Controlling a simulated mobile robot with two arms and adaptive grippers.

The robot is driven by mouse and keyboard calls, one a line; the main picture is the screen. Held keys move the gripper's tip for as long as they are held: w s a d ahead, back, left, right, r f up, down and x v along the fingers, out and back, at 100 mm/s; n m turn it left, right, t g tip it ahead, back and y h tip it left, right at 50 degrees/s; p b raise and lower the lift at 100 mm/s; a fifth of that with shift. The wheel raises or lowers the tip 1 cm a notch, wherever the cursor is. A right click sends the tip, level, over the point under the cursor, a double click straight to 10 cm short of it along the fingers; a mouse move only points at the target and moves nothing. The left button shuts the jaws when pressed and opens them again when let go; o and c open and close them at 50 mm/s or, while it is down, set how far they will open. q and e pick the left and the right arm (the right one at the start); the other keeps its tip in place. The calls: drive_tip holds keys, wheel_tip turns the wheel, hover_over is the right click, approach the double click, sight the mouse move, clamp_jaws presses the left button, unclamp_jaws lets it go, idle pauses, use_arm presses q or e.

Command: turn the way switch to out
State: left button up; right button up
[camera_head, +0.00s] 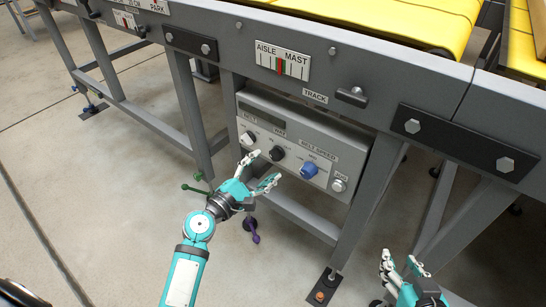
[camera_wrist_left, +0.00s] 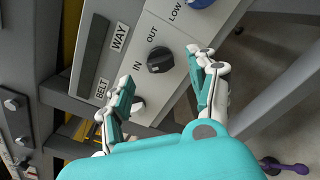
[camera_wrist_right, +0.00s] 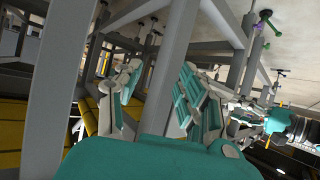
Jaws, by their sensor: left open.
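The way switch is a black knob (camera_wrist_left: 160,60) on the pale control panel, between the printed words IN and OUT and beside the label WAY. It also shows in the head view (camera_head: 277,153). I cannot tell clearly which word its pointer faces. My left gripper (camera_head: 265,168) is open in front of the panel, just below the knob in the head view. In the left wrist view its fingers stand apart on either side of the knob's line, with no clear contact. My right gripper (camera_head: 400,260) is open and empty, low at the right.
The panel (camera_head: 355,160) also has a belt knob (camera_head: 249,137), a blue knob (camera_head: 309,169), a white button (camera_head: 338,185) and a dark display. Grey frame legs (camera_head: 188,110) flank it.

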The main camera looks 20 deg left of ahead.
sight(273, 158)
use_arm(q)
drive_tip(key=x, duration=0.5)
use_arm(e)
drive_tip(key=shift+w+a+r+t, duration=0.2)
drive_tip(key=shift+w+r+t, duration=0.15)
drive_tip(key=shift+r, duration=0.15)
drive_tip(key=shift+w+a+r+t, duration=0.15)
drive_tip(key=shift+w+r+t, duration=0.2)
drive_tip(key=shift+r, duration=0.15)
use_arm(q)
drive_tip(key=c, duration=1.1)
